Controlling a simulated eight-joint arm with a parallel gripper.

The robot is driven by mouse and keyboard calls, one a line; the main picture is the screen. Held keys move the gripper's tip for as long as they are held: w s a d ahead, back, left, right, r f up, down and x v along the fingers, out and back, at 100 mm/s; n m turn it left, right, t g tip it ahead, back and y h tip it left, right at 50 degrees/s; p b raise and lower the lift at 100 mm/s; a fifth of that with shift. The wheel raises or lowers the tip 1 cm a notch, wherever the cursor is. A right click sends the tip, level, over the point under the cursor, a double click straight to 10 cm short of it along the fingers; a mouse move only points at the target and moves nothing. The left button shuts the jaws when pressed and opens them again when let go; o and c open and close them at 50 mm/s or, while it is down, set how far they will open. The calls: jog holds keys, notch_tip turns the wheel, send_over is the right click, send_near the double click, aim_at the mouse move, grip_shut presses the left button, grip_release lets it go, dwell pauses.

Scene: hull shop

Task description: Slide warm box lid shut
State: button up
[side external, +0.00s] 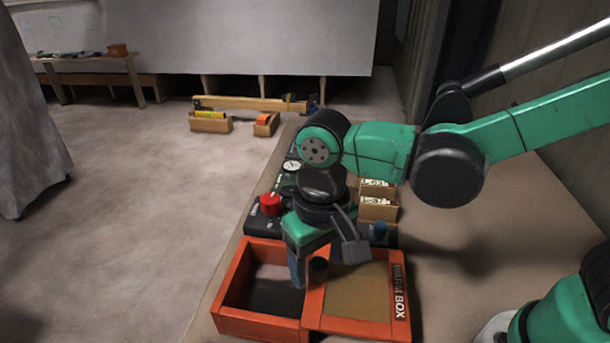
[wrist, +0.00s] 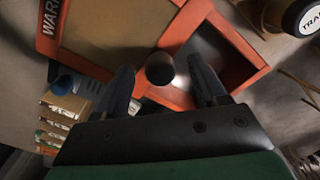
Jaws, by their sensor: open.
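The orange-red warm box (side external: 232,287) sits on the bench, its left part open with a dark interior. Its lid (side external: 360,288), a tan panel in an orange frame marked "WARM BOX", covers the right part. The lid also shows in the wrist view (wrist: 118,25). A dark round knob (side external: 318,267) stands at the lid's left edge. My gripper (wrist: 163,80) is open, pointing down, with one finger on each side of the knob (wrist: 160,67). Gaps show between knob and fingers in the wrist view. My gripper (side external: 322,262) partly hides the box's far edge in the side view.
Behind the box are a red button (side external: 270,204), a white dial (side external: 291,166) and a blue knob (side external: 379,231) on dark bases. Wooden card boxes (side external: 378,208) stand behind the lid. A round "TRA…" labelled object (wrist: 302,16) is at the wrist view's upper right.

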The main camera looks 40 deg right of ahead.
grip_shut()
dwell(1.4)
